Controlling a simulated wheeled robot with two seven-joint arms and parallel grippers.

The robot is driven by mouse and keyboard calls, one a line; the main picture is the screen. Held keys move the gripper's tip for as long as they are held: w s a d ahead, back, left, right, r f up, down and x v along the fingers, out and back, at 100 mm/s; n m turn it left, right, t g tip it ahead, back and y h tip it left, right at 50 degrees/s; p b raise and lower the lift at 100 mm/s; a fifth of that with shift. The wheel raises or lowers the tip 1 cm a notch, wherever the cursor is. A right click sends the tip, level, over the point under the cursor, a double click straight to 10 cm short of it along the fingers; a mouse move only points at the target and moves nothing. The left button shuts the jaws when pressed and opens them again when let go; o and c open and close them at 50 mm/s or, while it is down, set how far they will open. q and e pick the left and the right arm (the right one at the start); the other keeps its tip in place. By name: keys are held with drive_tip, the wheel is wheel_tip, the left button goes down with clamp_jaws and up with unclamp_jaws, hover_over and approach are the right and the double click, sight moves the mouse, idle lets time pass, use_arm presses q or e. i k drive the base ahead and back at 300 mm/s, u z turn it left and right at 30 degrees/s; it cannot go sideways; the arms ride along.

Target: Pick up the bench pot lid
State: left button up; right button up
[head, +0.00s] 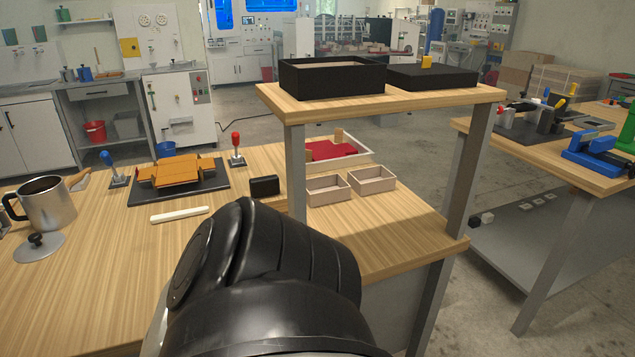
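The bench pot lid (39,246) is a flat grey metal disc with a dark round knob on top. It lies on the wooden bench at the left of the head view, just in front of the pot. The metal pot (50,205) stands upright with a black handle on its left and dark contents. A large black arm link of mine fills the lower middle of the view. Neither of my grippers can be seen, so their distance from the lid does not show.
The wooden bench (90,300) is clear right of the lid. Beyond are a white bar (179,214), an orange box blank on a black plate (206,188), and two small trays (373,180). A raised shelf (420,103) holds a black box (331,90) and lid.

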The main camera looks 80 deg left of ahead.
sight(38, 246)
drive_tip(key=z, duration=5.6)
